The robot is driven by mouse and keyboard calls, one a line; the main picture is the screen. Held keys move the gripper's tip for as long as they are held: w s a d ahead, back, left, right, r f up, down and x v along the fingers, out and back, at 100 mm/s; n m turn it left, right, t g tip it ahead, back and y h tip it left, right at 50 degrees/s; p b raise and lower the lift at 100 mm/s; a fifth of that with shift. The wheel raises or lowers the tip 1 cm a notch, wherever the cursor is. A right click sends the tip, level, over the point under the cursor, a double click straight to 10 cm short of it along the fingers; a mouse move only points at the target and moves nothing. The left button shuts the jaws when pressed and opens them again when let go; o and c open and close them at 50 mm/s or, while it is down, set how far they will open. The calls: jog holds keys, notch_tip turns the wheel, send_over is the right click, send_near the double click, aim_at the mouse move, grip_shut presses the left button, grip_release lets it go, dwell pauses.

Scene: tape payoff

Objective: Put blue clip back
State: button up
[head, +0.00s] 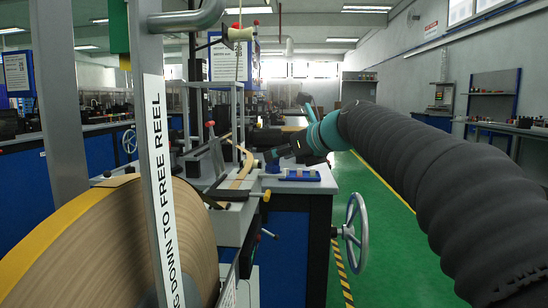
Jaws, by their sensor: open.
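My arm reaches in from the right to the far end of the workbench (240,206). My gripper (274,158) is small and dark there, low over the bench top, with its fingers open. A small blue piece (268,165) shows right at the fingertips; it may be the blue clip, but I cannot tell whether the fingers touch it. A flat blue holder (301,175) with small red parts lies on the bench just right of and below the gripper.
A large reel of tan tape (125,245) fills the lower left, behind a grey post with a white label (163,180). The tan tape strip (243,168) runs along the bench. A grey handwheel (355,232) sticks out from the bench's right side. The green aisle (385,225) is clear.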

jog(key=v, duration=0.8)
jog(key=shift+s+d+r+p, duration=0.15)
jog(key=shift+s+d+p, duration=0.1)
jog(key=shift+s+p, duration=0.05)
jog(key=s+d+f+n+g+h, duration=0.1)
jog(key=s+d+f+n+h, duration=0.2)
jog(key=s+f+n, duration=0.6)
jog(key=s+d+f+n+g+h, duration=0.1)
jog(key=s+d+f+n+h, duration=0.2)
jog(key=s+f+n, duration=0.6)
jog(key=s+d+f+n+g+h, duration=0.2)
jog(key=s+d+f+n, duration=0.3)
jog(key=s+f+n, duration=0.4)
notch_tip(320, 180, down, 7)
jog(key=s+h, duration=0.1)
jog(key=s, duration=0.1)
jog(key=shift+s+d, duration=0.3)
jog(key=shift+d, duration=0.1)
